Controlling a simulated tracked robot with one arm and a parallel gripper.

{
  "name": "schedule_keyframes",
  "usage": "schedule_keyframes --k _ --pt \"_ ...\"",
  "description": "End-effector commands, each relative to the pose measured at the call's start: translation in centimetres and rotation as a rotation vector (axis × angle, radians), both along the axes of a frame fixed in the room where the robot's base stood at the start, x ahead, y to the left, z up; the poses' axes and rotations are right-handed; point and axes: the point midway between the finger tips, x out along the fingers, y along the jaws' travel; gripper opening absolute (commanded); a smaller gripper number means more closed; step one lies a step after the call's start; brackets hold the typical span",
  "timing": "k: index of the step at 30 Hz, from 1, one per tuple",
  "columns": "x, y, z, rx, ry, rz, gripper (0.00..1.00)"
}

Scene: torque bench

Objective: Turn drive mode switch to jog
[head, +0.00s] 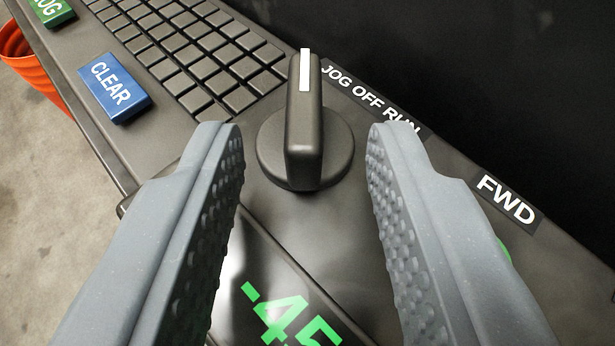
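The drive mode switch (304,125) is a dark knob with a raised grip on a round base, on the sloped panel in the middle of the head view. Its white pointer line is at the far end of the grip and points up the picture, left of the JOG end of the label. The label strip reading JOG OFF RUN (370,93) lies right of the knob, its RUN end partly hidden by my right finger. My gripper (296,140) is open, with one grey textured finger on each side of the knob. Visible gaps separate both fingers from the grip.
A keypad (190,50) and a blue CLEAR button (114,87) are on the left. A green button (52,10) is at top left. A FWD label (506,201) is right. A display (290,310) with green digits is below. An orange bin (30,65) stands beyond the panel's left edge.

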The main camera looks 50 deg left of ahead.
Motion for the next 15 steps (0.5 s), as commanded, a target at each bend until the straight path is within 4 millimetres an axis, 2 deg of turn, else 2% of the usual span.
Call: schedule_keyframes --k 6,15 --pt "-2.9 -3.3 1.7 -0.004 -0.001 -0.005 0.33" --pt "-5.7 -6.2 3.5 -0.003 -0.002 -0.002 0.33"
